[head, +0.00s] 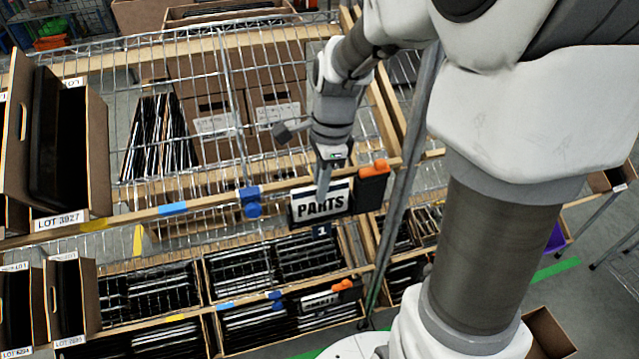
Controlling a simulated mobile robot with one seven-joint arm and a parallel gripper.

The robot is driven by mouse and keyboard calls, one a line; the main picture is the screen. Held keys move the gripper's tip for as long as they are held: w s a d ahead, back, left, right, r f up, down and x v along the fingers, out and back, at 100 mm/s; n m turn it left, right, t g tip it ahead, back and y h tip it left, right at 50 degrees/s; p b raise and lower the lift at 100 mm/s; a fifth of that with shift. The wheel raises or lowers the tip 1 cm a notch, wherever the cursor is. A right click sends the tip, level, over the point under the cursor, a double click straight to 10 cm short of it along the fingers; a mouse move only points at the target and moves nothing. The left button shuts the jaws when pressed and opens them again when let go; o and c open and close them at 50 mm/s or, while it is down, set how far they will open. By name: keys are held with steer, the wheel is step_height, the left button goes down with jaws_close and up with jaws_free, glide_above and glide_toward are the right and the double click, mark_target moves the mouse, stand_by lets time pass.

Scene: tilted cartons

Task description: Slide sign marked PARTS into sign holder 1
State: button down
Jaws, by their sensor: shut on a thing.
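The white sign marked PARTS (321,205) is upright in the head view, at the front of the upper shelf rail, its lettering facing me. My gripper (325,180) is above it, shut on its top edge. A dark border shows along the sign's left and lower edges.
A black piece with an orange clip (372,187) hangs right of the sign. Tilted cartons, one marked LOT 3927 (62,219), stand at left. Cartons of dark items (240,275) fill the lower shelf.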

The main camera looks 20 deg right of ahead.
steer(key=shift+f, duration=0.35)
stand_by(0.5)
steer(key=c, duration=0.8)
jaws_free()
steer(key=shift+c, duration=0.2)
step_height(320, 180, up, 17)
steer(key=d, duration=0.2)
steer(key=shift+r+p, duration=0.15)
steer(key=shift+p, duration=0.3)
steer(key=shift+d, duration=0.1)
